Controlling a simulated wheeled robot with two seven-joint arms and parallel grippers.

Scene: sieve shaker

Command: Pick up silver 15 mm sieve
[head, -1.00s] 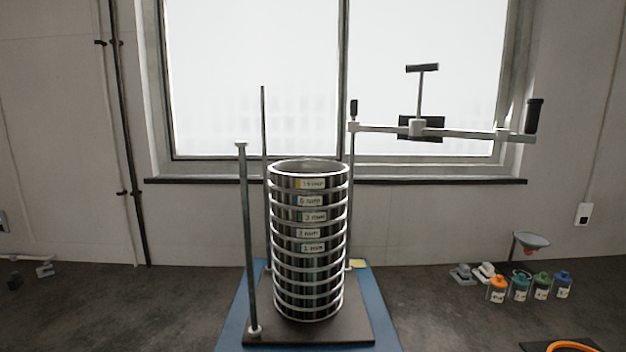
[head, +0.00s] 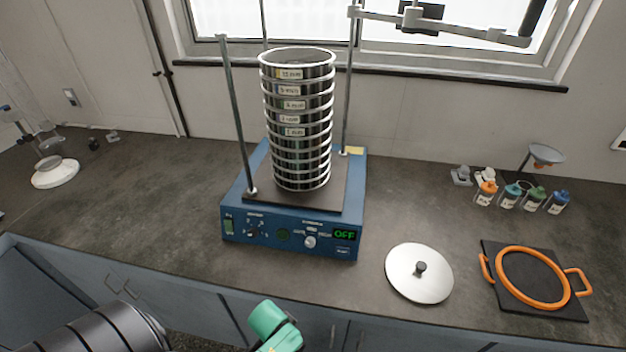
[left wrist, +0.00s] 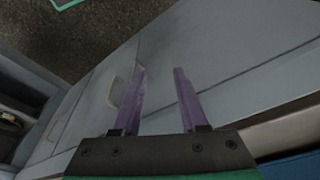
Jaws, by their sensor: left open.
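The silver 15 mm sieve (head: 297,64) is the top ring of a tall stack of silver sieves (head: 299,135). Its label reads 15 mm and its open rim faces up. The stack stands upright on the shaker's dark plate. My left gripper (left wrist: 160,74) shows in the left wrist view with two purple fingers apart and nothing between them. It is in front of the grey cabinet fronts, away from the sieves. In the head view only arm parts show at the bottom edge, with no fingertips. My right gripper is not in view.
Upright rods (head: 237,115) flank the stack on the blue shaker (head: 290,240), whose display reads OFF. A clamp bar (head: 440,25) stands high at right. A silver lid (head: 419,273), an orange ring (head: 532,277) and small bottles (head: 508,196) lie right. The left worktop is largely clear.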

